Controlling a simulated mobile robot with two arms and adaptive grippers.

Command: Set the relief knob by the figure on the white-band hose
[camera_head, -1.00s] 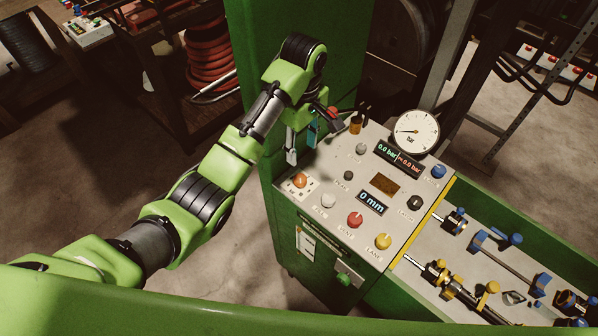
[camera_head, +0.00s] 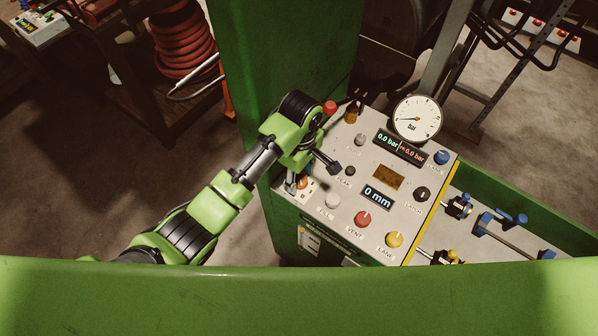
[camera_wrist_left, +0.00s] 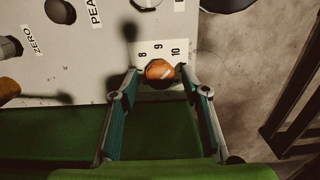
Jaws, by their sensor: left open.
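The orange knob (camera_head: 303,182) is at the near-left corner of the grey control panel, partly hidden by my gripper. In the left wrist view the orange knob (camera_wrist_left: 160,69) sits beside a white scale (camera_wrist_left: 158,50) reading 8, 9 and 10. My left gripper (camera_head: 297,184) is over that corner. In the left wrist view its two open fingers (camera_wrist_left: 162,76) stand on either side of the knob, and I cannot tell if they touch it. I cannot make out a white-band hose or its figure. My right gripper is out of view.
The panel has red (camera_head: 362,218), yellow (camera_head: 394,239), white (camera_head: 333,201) and blue (camera_head: 441,157) knobs. A round bar gauge (camera_head: 416,118) stands at its back. The display (camera_head: 377,196) reads 0 mm. A green column (camera_head: 290,60) rises behind my arm.

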